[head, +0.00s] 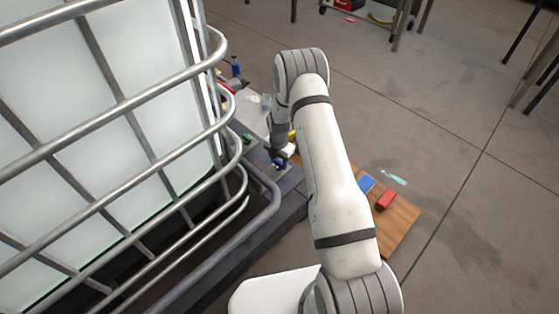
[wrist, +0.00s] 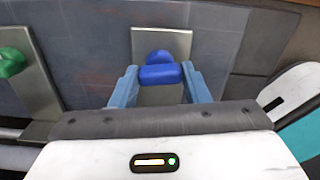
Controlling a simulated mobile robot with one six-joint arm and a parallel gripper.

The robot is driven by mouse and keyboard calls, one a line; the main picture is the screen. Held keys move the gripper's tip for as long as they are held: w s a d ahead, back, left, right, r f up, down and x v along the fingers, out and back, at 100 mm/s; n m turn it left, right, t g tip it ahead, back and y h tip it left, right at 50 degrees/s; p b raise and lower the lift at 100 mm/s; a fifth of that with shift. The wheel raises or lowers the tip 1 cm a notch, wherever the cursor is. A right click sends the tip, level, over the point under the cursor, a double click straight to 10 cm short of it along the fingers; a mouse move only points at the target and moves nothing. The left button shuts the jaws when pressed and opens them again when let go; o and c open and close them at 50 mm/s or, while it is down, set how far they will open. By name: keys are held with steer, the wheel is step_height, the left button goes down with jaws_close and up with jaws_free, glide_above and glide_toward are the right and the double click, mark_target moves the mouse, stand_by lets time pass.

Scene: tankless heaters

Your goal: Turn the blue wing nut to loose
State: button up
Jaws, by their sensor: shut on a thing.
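The blue wing nut (wrist: 160,75) sits on a grey metal plate (wrist: 177,40) in the upper middle of the wrist view. My gripper (wrist: 160,82) has its two light blue fingers on either side of the nut and is shut on it. The nut's wing lies roughly across the picture, from finger to finger. In the head view the blue wing nut (head: 279,163) shows small on the dark ledge below my arm, and my gripper (head: 275,153) is right at it, partly hidden by the wrist.
A green wing nut (wrist: 12,62) sits on another metal plate at the left of the wrist view. In the head view, a metal-caged white tank (head: 95,120) stands close on the left. A wooden board (head: 402,222) with a red block (head: 386,200) lies at the right.

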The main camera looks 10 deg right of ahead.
mark_target(279, 161)
steer(key=n, duration=0.5)
steer(key=shift+w+r, duration=0.15)
steer(key=shift+w, duration=0.1)
steer(key=shift+n, duration=0.3)
steer(key=o, duration=1)
steer(key=shift+s, duration=0.2)
step_height(279, 161, up, 8)
steer(key=p, duration=0.2)
steer(key=shift+f+p, duration=0.2)
steer(key=shift+p, duration=0.15)
